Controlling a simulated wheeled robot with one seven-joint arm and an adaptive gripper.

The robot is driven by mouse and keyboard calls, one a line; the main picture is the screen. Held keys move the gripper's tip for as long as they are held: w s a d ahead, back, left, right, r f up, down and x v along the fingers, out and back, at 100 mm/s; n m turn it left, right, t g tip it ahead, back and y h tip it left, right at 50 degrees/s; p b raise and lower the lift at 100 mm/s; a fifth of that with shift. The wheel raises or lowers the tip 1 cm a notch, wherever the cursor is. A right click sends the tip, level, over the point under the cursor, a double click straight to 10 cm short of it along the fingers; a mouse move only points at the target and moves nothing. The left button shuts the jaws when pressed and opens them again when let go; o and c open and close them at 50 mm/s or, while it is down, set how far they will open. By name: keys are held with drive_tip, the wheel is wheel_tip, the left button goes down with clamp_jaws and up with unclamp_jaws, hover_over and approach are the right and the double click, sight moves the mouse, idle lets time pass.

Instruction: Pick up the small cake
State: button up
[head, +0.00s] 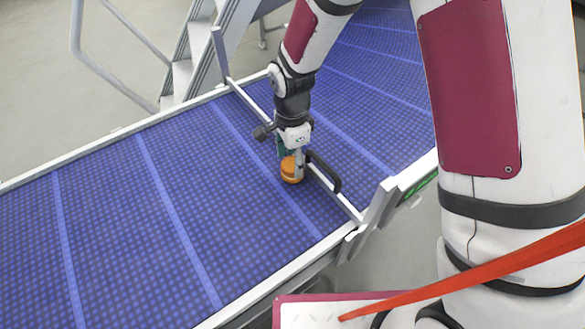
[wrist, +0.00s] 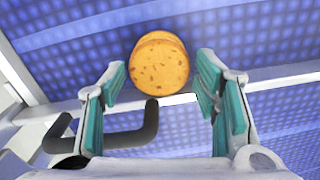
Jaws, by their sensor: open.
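The small cake (head: 291,171) is round and orange-brown and sits on the blue belt (head: 120,215), close to a metal bar across it. In the wrist view the cake (wrist: 160,66) shows dark specks on its top. My gripper (head: 292,157) points down at the cake. In the wrist view my gripper (wrist: 160,82) is open, with teal-padded fingers on the left and right of the cake. A gap shows between each finger and the cake, and neither appears to touch it. I cannot tell how deep the cake lies between the fingers.
The metal bar (head: 341,200) spans the belt beside my gripper; it also crosses the wrist view (wrist: 285,77). A black curved handle (head: 325,172) is close to the gripper. Metal side rails edge the belt. Steps (head: 190,60) stand behind. The belt at left is clear.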

sight(292, 164)
drive_tip(key=shift+f, duration=1.6)
drive_tip(key=c, duration=0.4)
drive_tip(key=shift+r, duration=0.1)
